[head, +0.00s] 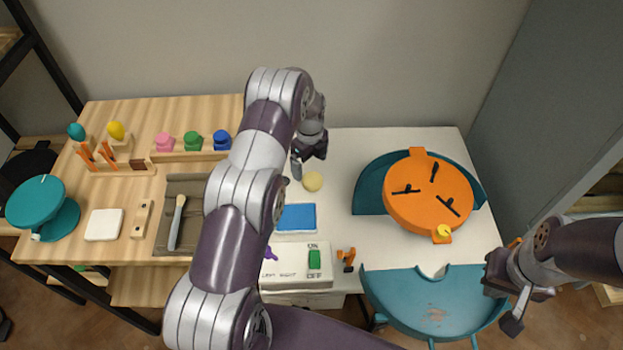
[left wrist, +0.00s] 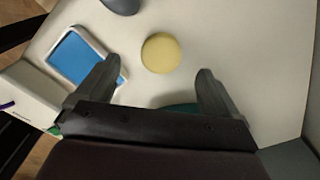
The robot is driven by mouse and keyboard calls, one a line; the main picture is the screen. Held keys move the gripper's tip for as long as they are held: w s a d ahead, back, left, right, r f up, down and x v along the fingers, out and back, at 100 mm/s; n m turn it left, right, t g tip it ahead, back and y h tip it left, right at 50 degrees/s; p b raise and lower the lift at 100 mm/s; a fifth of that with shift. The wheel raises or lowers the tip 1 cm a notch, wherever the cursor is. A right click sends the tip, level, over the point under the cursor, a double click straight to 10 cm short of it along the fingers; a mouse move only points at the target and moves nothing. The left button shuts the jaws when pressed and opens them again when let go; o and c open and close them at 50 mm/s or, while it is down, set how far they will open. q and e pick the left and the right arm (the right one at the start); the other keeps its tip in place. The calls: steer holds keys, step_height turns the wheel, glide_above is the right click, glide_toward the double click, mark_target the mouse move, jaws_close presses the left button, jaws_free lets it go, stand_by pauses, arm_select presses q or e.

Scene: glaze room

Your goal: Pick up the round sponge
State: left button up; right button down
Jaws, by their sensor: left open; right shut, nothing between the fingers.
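The round sponge (head: 313,181) is pale yellow and lies on the white table top, just behind the blue rectangular pad. My left gripper (head: 304,170) is above the table beside the sponge, to its upper left in the head view. In the left wrist view the sponge (left wrist: 161,53) lies ahead of the open fingers (left wrist: 155,88), roughly between their lines, with nothing held. My right gripper (head: 510,300) is at the lower right, shut and empty, far from the sponge.
A blue pad in a white tray (head: 296,218) lies near the sponge. A switch box (head: 290,262) stands at the table's front edge. An orange wheel (head: 428,190) over a teal basin (head: 368,190) fills the right side. A wooden bench (head: 110,215) with tools is left.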

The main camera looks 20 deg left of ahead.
mark_target(313, 178)
arm_select(q)
steer(key=f, duration=0.4)
steer(key=d+f+p, duration=0.1)
steer(key=f, duration=0.1)
steer(key=shift+a+f, duration=0.1)
steer(key=shift+f, duration=0.25)
steer(key=c, duration=1.1)
